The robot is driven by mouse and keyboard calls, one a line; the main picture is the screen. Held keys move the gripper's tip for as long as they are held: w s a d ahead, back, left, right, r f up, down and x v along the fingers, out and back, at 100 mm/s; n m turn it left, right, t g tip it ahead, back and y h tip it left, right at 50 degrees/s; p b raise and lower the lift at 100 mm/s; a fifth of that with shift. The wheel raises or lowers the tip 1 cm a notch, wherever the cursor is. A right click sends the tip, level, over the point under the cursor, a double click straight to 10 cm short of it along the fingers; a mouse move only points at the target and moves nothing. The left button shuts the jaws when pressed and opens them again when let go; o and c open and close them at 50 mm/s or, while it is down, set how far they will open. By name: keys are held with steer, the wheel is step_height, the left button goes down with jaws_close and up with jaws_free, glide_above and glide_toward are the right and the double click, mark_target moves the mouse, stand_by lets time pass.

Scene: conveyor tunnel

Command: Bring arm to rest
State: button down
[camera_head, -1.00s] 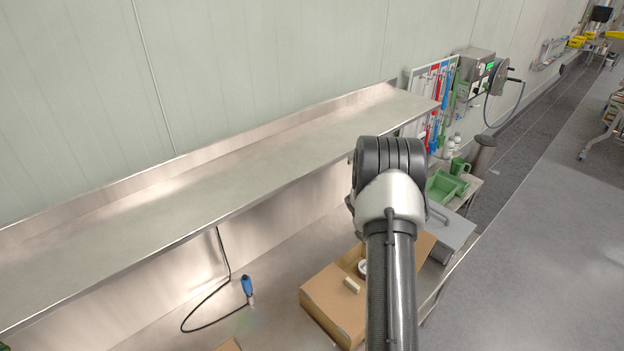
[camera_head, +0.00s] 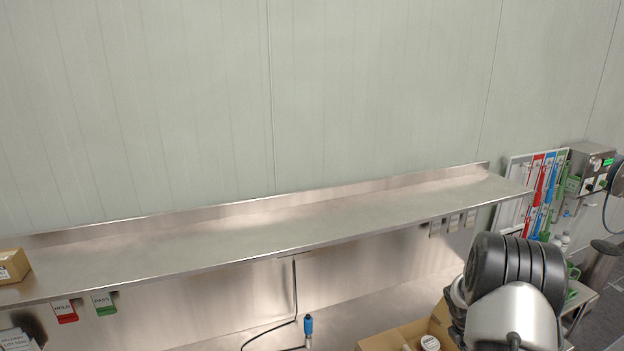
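My arm (camera_head: 512,290) shows at the lower right, with a black ribbed joint and a pale grey link. It stands in front of the right end of the steel bench and covers part of a cardboard box (camera_head: 385,343). My gripper is outside the picture, so its state does not show.
A long steel shelf (camera_head: 270,228) runs along the wall, mostly bare. A small carton (camera_head: 14,266) sits on its left end. HOLD (camera_head: 65,311) and PASS (camera_head: 104,303) tags hang below. A blue-handled corded tool (camera_head: 308,326) is on the bench. A tool board (camera_head: 535,190) and control box (camera_head: 592,170) stand right.

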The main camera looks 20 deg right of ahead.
steer(key=w+a+r+m+b, duration=0.2)
steer(key=w+a+r+b, duration=0.1)
steer(key=w+a, duration=0.15)
steer(key=s+a+r+m+t+b, duration=0.1)
steer(key=s+a+r+m+b, duration=0.15)
steer(key=a+b, duration=0.4)
steer(key=s+a+r+m+t+b, duration=0.1)
steer(key=a+r+m+b, duration=0.25)
steer(key=a, duration=0.65)
steer(key=s+a+f+m+y+b, duration=0.1)
steer(key=s+a+f+m+b, duration=0.1)
steer(key=s+a, duration=0.4)
steer(key=s+a+f+m+t+y+b, duration=0.1)
steer(key=s+a+f+m+y+b, duration=0.1)
steer(key=s+a+m+b, duration=0.2)
steer(key=s+a+f+m+t+y+b, duration=0.1)
steer(key=s+a+f+m+b, duration=0.2)
steer(key=s+a+b, duration=0.4)
steer(key=s+a, duration=0.2)
steer(key=a, duration=0.3)
steer(key=shift+s+a+m+b, duration=0.15)
steer(key=shift+s+m+b, duration=0.1)
steer(key=shift+m+b, duration=0.15)
